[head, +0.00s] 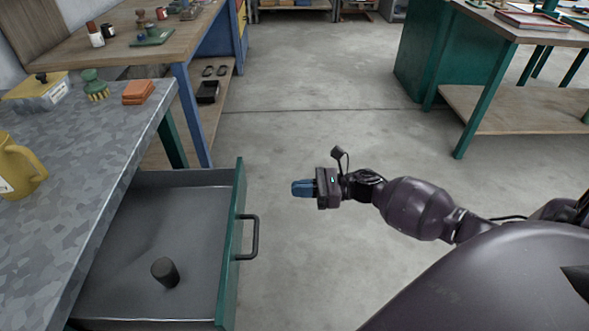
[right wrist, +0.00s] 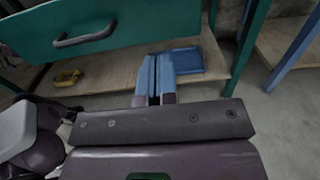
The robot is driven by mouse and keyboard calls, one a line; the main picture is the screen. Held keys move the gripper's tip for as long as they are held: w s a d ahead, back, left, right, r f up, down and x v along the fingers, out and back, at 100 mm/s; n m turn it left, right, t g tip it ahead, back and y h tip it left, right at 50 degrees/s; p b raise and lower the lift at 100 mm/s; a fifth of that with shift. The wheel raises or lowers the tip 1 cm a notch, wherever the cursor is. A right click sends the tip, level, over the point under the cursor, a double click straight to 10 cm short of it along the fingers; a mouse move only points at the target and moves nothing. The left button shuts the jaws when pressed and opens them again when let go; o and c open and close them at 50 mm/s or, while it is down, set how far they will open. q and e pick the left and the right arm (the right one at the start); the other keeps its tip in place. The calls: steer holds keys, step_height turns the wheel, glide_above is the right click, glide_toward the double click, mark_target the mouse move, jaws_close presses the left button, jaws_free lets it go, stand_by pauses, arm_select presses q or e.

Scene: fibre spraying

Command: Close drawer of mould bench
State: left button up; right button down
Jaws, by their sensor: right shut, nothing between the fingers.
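The drawer (head: 228,262) of the mould bench (head: 85,170) stands pulled out to the right from under the grey metal top. It has a green front and a dark bar handle (head: 254,237). A dark cylinder (head: 165,271) stands inside it. My right gripper (head: 296,188) is shut and empty, to the right of the drawer front and apart from the handle. In the right wrist view the green drawer front (right wrist: 135,25) and handle (right wrist: 85,36) lie up and to the left of the blue fingers (right wrist: 155,75). My left gripper is not in view.
A yellow mug (head: 20,166), a green brush (head: 94,85) and orange blocks (head: 138,91) sit on the bench top. A wooden table with blue legs (head: 192,115) stands behind. A green bench (head: 430,60) stands at the back right. The floor between is clear.

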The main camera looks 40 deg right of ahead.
mark_target(187, 202)
steer(key=x, duration=1.1)
steer(key=shift+w+a, duration=0.2)
steer(key=shift+w+a, duration=0.25)
steer(key=shift+a, duration=0.2)
steer(key=b+x, duration=0.1)
steer(key=x, duration=0.4)
steer(key=b+x, duration=0.1)
steer(key=x, duration=0.4)
steer(key=b+x, duration=0.2)
steer(key=x, duration=0.4)
steer(key=shift+a+f, duration=0.1)
steer(key=shift+f, duration=0.25)
steer(key=b+x, duration=0.1)
steer(key=x, duration=0.7)
steer(key=shift+w+r+b, duration=0.1)
steer(key=shift+b, duration=0.2)
steer(key=shift+w+a+r, duration=0.1)
steer(key=shift+w+a, duration=0.25)
steer(key=shift+a, duration=0.05)
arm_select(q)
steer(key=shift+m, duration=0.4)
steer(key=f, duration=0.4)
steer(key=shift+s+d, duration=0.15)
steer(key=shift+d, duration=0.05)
arm_select(e)
steer(key=shift+r, duration=0.3)
steer(key=shift+w+a+r, duration=0.1)
